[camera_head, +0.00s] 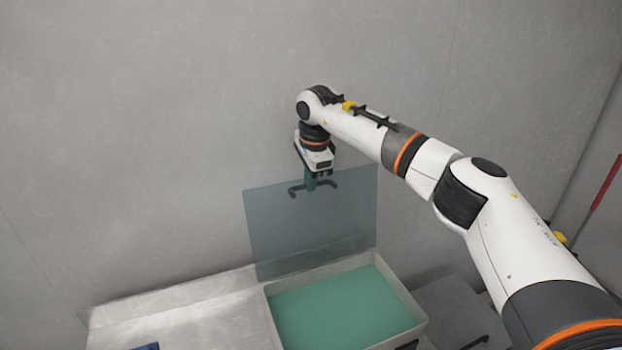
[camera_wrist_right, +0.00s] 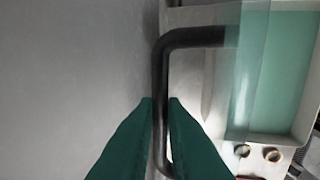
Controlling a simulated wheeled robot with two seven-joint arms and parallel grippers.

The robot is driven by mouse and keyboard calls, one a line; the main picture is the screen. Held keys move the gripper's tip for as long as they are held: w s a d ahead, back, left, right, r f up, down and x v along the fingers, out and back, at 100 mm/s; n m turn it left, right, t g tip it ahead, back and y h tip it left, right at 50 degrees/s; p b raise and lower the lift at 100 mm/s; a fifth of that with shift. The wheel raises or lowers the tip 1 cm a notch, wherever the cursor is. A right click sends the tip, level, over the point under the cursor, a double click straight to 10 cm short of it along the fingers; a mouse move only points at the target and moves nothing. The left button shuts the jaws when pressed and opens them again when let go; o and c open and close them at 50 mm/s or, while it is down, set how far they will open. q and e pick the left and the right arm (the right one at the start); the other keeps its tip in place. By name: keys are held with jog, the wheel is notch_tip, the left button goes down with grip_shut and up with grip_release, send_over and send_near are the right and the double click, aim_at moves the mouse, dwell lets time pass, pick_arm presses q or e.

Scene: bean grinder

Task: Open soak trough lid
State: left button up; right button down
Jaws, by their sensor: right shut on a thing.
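The soak trough (camera_head: 402,294) is a pale box with green contents, at the bottom centre of the head view. Its translucent lid (camera_head: 310,232) stands raised, near upright, along the trough's back edge. A dark bar handle (camera_head: 327,185) sits near the lid's top edge. My right gripper (camera_head: 311,186) is at this handle. In the right wrist view its green fingers (camera_wrist_right: 161,110) are shut on the dark handle (camera_wrist_right: 162,75), one on each side. The trough (camera_wrist_right: 292,135) also shows in the right wrist view, beyond the lid. My left gripper is not in view.
A light metal counter (camera_head: 185,312) lies left of the trough, mostly clear, with a blue object (camera_head: 147,346) at the bottom edge. A grey wall (camera_head: 150,130) rises behind. A grey surface (camera_head: 455,310) is right of the trough. Two small round items (camera_wrist_right: 257,152) show in the wrist view.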

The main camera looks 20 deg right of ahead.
jog(key=c, duration=1.6)
grip_release()
jog(key=shift+w+f, duration=0.1)
jog(key=shift+f, duration=0.45)
jog(key=shift+o, duration=0.6)
jog(key=shift+w, duration=0.35)
jog(key=shift+s+r, duration=0.25)
jog(key=shift+r, duration=0.2)
jog(key=b+v, duration=0.2)
jog(key=v, duration=0.9)
jog(key=shift+w+b, duration=0.25)
jog(key=shift+b, duration=0.15)
jog(key=shift+a, duration=0.1)
